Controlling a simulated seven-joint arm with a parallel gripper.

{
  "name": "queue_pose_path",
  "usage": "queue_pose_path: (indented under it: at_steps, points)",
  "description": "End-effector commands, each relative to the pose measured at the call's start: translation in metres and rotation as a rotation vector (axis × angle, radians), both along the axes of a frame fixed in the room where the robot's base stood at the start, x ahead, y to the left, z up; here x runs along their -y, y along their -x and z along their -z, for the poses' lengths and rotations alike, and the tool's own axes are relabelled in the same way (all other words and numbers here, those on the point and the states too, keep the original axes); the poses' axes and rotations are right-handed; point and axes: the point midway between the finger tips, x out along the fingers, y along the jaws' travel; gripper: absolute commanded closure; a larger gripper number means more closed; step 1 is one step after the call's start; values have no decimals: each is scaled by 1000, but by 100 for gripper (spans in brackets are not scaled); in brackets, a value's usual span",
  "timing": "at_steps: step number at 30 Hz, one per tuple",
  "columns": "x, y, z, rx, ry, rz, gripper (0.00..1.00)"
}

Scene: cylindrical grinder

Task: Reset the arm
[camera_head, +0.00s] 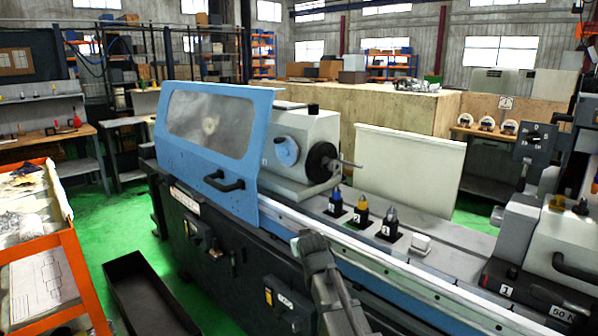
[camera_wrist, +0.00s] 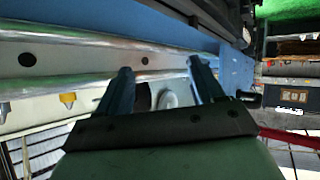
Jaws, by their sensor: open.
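My gripper (camera_wrist: 158,76) shows in the wrist view with its two fingers wide apart and nothing clearly held between them. In the head view my arm (camera_head: 326,275) rises at the bottom middle, in front of the grinder's front rail; I cannot make out the fingertips there. The cylindrical grinder (camera_head: 230,225) stands behind the arm, its blue door (camera_head: 215,185) over the left part of the bed. The workhead chuck (camera_head: 322,161) shows right of the door with a thin rod sticking out.
Three numbered tool holders with blue (camera_head: 336,203), yellow (camera_head: 361,214) and grey (camera_head: 390,224) tips stand on the bed beside a small white block (camera_head: 421,244). An orange cart (camera_head: 75,255) and a black bin (camera_head: 143,292) stand left. Green floor shows between them.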

Motion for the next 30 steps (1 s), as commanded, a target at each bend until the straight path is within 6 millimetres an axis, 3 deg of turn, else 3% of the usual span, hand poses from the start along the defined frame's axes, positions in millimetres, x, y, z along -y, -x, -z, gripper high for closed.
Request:
queue_pose_path:
  at_steps: [1, 3, 14, 21, 30]
  points:
    - [-6, 5, 24, -34, 4, 0, 33]
    - [-12, 11, 53, -78, 9, 3, 33]
    - [-35, 61, 198, -298, 48, 30, 33]
    - [-42, 107, 287, -435, 93, 56, 33]
    - [-40, 178, 386, -593, 166, 94, 33]
